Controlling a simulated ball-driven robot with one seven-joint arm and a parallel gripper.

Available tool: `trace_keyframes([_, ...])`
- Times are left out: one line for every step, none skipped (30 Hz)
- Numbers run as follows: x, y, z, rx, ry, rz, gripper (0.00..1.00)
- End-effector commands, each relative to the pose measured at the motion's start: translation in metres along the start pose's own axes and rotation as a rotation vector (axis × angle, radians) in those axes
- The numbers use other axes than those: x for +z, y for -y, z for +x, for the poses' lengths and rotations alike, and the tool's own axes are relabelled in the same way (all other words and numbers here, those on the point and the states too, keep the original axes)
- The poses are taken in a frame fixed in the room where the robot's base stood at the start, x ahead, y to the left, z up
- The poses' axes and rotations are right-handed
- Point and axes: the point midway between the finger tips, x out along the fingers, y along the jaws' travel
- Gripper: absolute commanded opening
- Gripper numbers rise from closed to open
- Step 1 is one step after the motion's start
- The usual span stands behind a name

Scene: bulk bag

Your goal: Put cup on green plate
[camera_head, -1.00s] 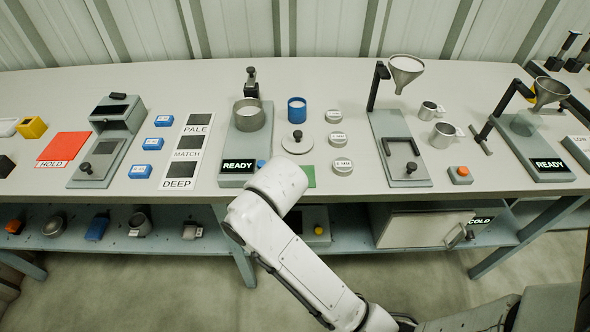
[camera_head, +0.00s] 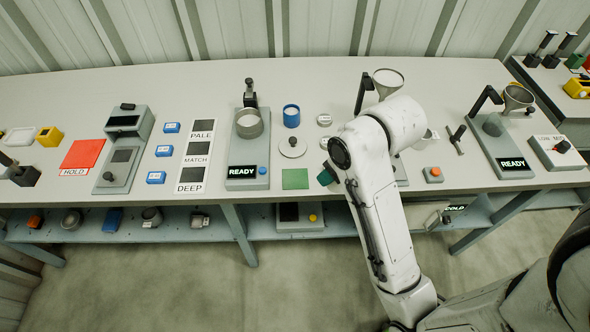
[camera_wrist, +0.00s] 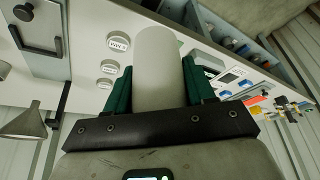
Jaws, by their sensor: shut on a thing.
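My gripper (camera_wrist: 160,85) has two dark green fingers, shut on a pale grey cylinder, seemingly the cup (camera_wrist: 157,60), in the wrist view. In the head view my wrist hides the held thing; only a bit of a green finger (camera_head: 326,175) shows. The green plate (camera_head: 295,179) is a flat green square near the table's front edge, bare, just left of my gripper. A metal cup (camera_head: 421,142) with a handle stands right of my wrist, partly hidden by it.
A round lid (camera_head: 292,146) and a blue container (camera_head: 291,116) stand behind the green plate. The READY station (camera_head: 247,160) is close on its left. Labelled discs (camera_head: 324,119) lie to the right, also in the wrist view (camera_wrist: 118,43). A funnel stand (camera_head: 366,88) is behind my arm.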

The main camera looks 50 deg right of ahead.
Motion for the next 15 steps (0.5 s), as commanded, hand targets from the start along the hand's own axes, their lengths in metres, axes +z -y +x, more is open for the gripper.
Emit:
trace_keyframes([-0.001,-0.001,0.0,0.001,-0.001,0.001,0.23])
trace_keyframes([-0.003,-0.001,0.003,0.001,-0.001,0.001,0.23])
trace_keyframes([-0.006,-0.002,0.008,0.001,-0.002,0.001,0.23])
trace_keyframes([-0.01,-0.002,0.013,0.0,-0.002,0.001,0.23])
trace_keyframes([-0.014,-0.001,0.018,0.0,-0.002,0.001,0.23])
trace_keyframes([-0.02,-0.001,0.026,0.0,-0.002,0.001,0.23])
trace_keyframes([-0.025,-0.001,0.032,0.0,-0.003,0.001,0.23])
trace_keyframes([-0.03,-0.001,0.037,0.0,-0.002,0.001,0.23])
trace_keyframes([-0.038,-0.001,0.04,0.0,0.0,0.001,0.23])
trace_keyframes([-0.044,0.0,0.042,0.0,0.002,0.001,0.23])
trace_keyframes([-0.049,0.0,0.047,0.001,0.002,0.002,0.23])
trace_keyframes([-0.056,0.0,0.054,0.001,0.003,0.002,0.23])
trace_keyframes([-0.061,0.0,0.059,0.001,0.002,0.002,0.23])
trace_keyframes([-0.066,0.0,0.065,0.001,0.003,0.002,0.23])
trace_keyframes([-0.07,0.0,0.074,0.001,0.004,0.002,0.23])
